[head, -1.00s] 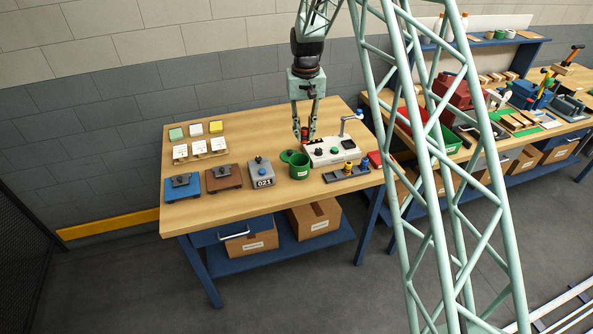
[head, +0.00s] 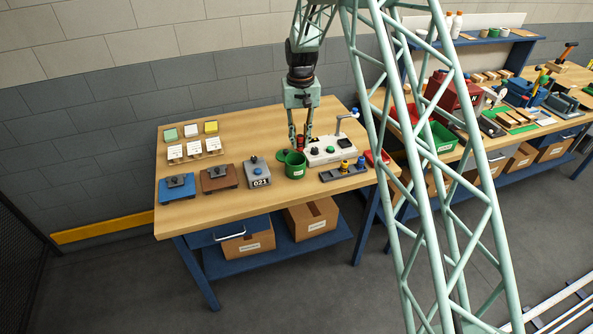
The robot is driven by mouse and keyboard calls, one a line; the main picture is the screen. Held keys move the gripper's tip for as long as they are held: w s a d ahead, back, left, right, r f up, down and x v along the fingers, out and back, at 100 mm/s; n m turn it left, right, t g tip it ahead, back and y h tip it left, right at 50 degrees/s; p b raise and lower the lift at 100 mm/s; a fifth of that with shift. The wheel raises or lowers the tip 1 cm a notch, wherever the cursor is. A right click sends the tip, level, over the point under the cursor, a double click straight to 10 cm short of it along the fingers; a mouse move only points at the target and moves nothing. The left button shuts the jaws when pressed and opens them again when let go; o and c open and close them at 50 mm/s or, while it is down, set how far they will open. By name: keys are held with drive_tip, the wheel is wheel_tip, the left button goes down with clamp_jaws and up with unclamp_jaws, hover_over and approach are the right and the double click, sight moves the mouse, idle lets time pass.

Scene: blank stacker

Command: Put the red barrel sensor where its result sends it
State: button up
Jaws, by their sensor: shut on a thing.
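My gripper (head: 300,139) points down over the workbench and is shut on the red barrel sensor (head: 300,141), which shows as a small red patch between the fingertips. The sensor is at the back left edge of the white test box (head: 330,150), just behind the green cup (head: 295,168). I cannot tell whether it touches the box or sits in a socket. The box has a green button, a dark panel and a bent grey post. A dark rack (head: 343,174) in front of it holds a yellow and a blue sensor.
On the workbench (head: 245,200), a blue block (head: 178,190), a brown block (head: 219,179) and a grey "021" counter (head: 259,174) stand left of the cup. Coloured tiles and white cards lie behind them. A red tray (head: 377,158) is at the right edge.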

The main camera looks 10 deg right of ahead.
drive_tip(key=shift+f+b, duration=0.3)
drive_tip(key=shift+f, duration=0.75)
drive_tip(key=o, duration=1)
drive_tip(key=shift+r, duration=0.1)
wheel_tip(320, 180, up, 12)
drive_tip(key=shift+f, duration=0.15)
idle(0.7)
